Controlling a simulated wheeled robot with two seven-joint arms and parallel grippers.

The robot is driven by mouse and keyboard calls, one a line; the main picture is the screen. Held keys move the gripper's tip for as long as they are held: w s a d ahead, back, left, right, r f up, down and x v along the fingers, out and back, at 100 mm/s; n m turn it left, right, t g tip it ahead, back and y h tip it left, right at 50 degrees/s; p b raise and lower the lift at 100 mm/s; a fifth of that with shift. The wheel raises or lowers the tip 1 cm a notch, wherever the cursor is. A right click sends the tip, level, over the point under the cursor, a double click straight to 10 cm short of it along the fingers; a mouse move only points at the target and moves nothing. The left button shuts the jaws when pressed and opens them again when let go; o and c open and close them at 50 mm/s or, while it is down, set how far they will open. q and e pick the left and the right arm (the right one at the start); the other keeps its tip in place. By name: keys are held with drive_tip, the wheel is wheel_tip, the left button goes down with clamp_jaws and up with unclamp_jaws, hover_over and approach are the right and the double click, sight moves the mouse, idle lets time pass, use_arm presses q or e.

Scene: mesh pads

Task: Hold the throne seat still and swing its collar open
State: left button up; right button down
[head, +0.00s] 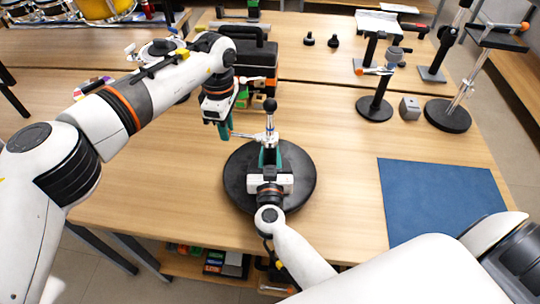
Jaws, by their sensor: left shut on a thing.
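The throne seat (237,191) is a black round disc lying flat on the wooden table. An upright metal post with a dark knob on top (270,104) rises over its middle. The collar (271,137) appears to be the silver fitting on this post, with a thin arm reaching left. My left gripper (226,131) has teal fingers and is shut at the outer end of that arm, left of the post. My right gripper (270,156) is over the seat, its fingers at the post's base. Its body hides the contact, so its grip is unclear.
A blue mat (440,199) lies at the right. A black stand with a round base (375,107), a grey block (410,108) and a taller stand (448,115) are at the back right. A dark toolbox (255,58) is behind my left gripper.

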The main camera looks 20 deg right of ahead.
use_arm(q)
drive_tip(key=shift+w+d, duration=0.6)
drive_tip(key=shift+w, duration=0.1)
drive_tip(key=o, duration=1)
drive_tip(key=shift+r, duration=0.1)
wheel_tip(320, 180, up, 12)
